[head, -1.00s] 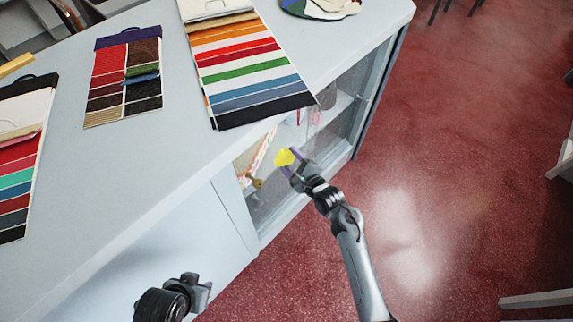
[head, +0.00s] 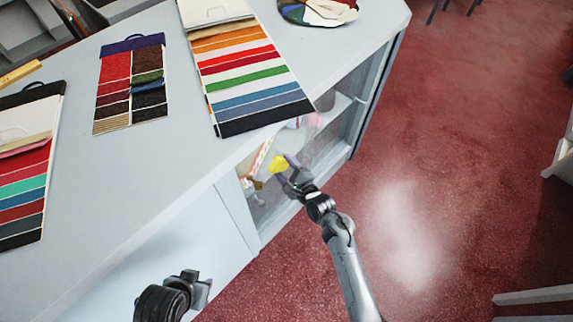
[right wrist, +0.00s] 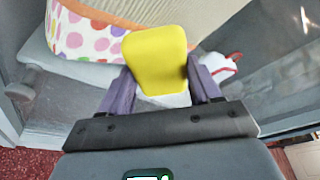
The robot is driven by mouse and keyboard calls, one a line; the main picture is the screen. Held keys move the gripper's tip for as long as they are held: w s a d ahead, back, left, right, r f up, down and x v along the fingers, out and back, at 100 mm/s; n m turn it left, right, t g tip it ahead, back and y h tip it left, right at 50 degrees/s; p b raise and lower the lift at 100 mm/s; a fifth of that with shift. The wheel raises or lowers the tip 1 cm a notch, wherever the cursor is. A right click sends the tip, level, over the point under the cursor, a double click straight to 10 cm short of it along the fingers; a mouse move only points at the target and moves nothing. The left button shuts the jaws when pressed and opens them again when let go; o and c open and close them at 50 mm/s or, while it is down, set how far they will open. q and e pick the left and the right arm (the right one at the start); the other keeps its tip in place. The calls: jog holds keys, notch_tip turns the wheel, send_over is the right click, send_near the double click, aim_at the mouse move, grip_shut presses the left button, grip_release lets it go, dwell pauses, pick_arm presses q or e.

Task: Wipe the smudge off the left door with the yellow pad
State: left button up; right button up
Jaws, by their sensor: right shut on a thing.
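The yellow pad (head: 279,163) is between the fingers of my right gripper (head: 286,168), in front of the glazed side of the counter. In the right wrist view the pad (right wrist: 155,58) stands up between the two purple-grey fingers (right wrist: 160,88), which are shut on it. Glass panels (head: 330,138) front the shelves; I cannot tell exactly where the left door ends. I cannot make out the smudge, and contact between pad and glass is unclear. My left gripper (head: 200,290) is low at the left, near the counter's plain panel, its fingers unclear.
Striped fabric swatch boards (head: 245,70) lie on the white counter top (head: 150,185), some near its edge. A dotted item (right wrist: 95,35) and a red-and-white item (right wrist: 222,68) show around the pad. Red floor (head: 440,180) is open to the right.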

aim_at(282, 169)
jog(key=shift+s+a+f, duration=0.2)
jog(key=shift+s+a, duration=0.3)
jog(key=shift+a, duration=0.35)
jog(key=shift+s+d+r+p, duration=0.2)
jog(key=shift+s+d+p, duration=0.05)
jog(key=shift+p, duration=0.3)
jog(key=s+d+p, duration=0.2)
jog(key=p, duration=0.1)
jog(key=shift+s+d, duration=0.1)
jog(key=shift+d, duration=0.25)
jog(key=shift+s+d+f+p, duration=0.15)
jog(key=shift+s+d+p, duration=0.4)
jog(key=shift+d, duration=0.3)
jog(key=shift+w, duration=0.1)
jog(key=s+d+p, duration=0.2)
jog(key=shift+d+p, duration=0.15)
jog(key=shift+p, duration=0.15)
